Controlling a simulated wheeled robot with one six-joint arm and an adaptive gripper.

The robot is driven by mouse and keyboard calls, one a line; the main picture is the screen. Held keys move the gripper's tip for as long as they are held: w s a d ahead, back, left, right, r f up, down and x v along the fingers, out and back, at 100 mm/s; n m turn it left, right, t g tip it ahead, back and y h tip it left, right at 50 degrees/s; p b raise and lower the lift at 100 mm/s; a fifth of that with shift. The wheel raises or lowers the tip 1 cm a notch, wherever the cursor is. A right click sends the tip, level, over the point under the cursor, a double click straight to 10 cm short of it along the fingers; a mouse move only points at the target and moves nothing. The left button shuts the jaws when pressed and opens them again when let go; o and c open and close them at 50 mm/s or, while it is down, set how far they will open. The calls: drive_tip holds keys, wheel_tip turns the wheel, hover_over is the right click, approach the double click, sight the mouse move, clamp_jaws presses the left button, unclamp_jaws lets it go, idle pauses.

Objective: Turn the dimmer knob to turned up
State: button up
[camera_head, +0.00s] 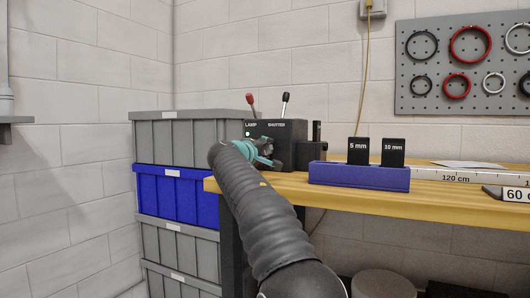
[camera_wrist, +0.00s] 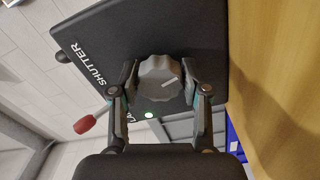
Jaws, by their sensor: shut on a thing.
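The dimmer knob (camera_wrist: 160,80) is a grey, scalloped dial with a light pointer line, on the front of a black control box (camera_head: 302,135). My gripper (camera_wrist: 160,84) is shut on the knob, with one finger on each side of it in the wrist view. In the head view my teal gripper (camera_head: 259,152) is at the box's front face and hides the knob. The pointer line slants in the wrist view. A small green light (camera_wrist: 149,115) glows on the box near the knob. A red-tipped lever (camera_head: 251,101) and a black-tipped lever (camera_head: 286,98) stand on the box, by the labels LAMP and SHUTTER.
The box stands at the left end of a wooden bench (camera_head: 440,203). A blue holder (camera_head: 358,176) with 5 mm and 10 mm blocks stands to its right. Stacked grey and blue crates (camera_head: 177,193) stand to the left. A pegboard (camera_head: 460,103) with rings hangs on the wall.

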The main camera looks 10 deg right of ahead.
drive_tip(key=shift+m, duration=0.6)
drive_tip(key=o, duration=1.1)
drive_tip(key=shift+o, duration=0.2)
drive_tip(key=v, duration=1.2)
